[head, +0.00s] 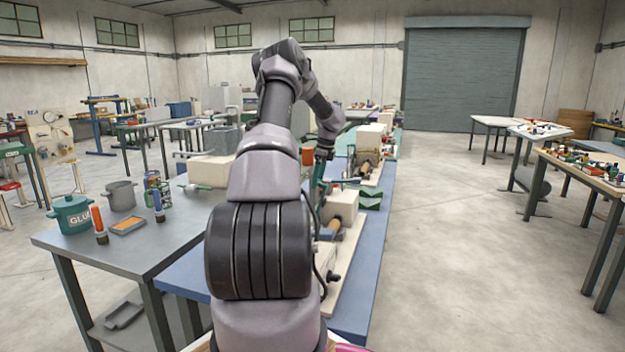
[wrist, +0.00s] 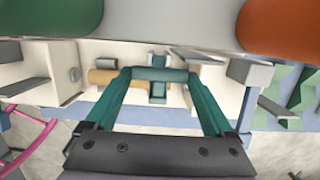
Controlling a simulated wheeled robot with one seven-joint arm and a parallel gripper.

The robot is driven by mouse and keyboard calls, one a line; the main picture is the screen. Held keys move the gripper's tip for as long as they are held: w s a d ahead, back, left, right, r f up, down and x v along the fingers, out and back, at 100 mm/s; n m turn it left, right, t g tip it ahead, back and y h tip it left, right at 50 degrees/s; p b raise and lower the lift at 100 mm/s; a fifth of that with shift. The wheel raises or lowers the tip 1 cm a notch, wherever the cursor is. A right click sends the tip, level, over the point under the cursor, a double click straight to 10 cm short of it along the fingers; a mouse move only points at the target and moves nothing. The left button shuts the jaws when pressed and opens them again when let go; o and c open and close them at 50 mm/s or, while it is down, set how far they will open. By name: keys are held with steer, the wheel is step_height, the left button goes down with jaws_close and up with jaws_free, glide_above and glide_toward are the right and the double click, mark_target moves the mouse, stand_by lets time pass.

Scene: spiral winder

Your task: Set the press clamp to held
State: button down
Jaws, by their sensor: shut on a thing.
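In the wrist view, my gripper (wrist: 159,74) has its two teal fingers on either side of a short teal crossbar, which I take to be the press clamp's handle (wrist: 158,75). The fingers are shut on its ends. A teal upright part (wrist: 158,91) shows below the bar, in front of the tan roller (wrist: 102,77) of the cream winder. In the head view, my gripper (head: 319,180) is beside the cream winder block (head: 342,206), partly hidden by my arm. The clamp's exact position cannot be told there.
A large white shape (wrist: 170,22) with green and orange ends crosses the top of the wrist view. The blue bench (head: 372,240) carries more winder parts and green blocks (head: 370,200).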

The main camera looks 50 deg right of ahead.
steer(key=s+d+f+t+y, duration=0.2)
steer(key=s+f+t, duration=0.4)
steer(key=s, duration=0.1)
steer(key=s+d+f+t+y, duration=0.2)
steer(key=s+d+f+t, duration=0.1)
steer(key=s+f+t, duration=0.3)
steer(key=shift+s+d+f+t+y, duration=0.15)
steer(key=shift+s+d+t+y, duration=0.2)
steer(key=shift+s, duration=0.2)
steer(key=shift+a+f, duration=0.15)
steer(key=shift+c, duration=0.7)
jaws_free()
steer(key=shift+o, duration=0.7)
steer(key=shift+f, duration=0.1)
steer(key=v, duration=1)
steer(key=shift+s+d+r, duration=0.25)
steer(key=shift+s, duration=0.05)
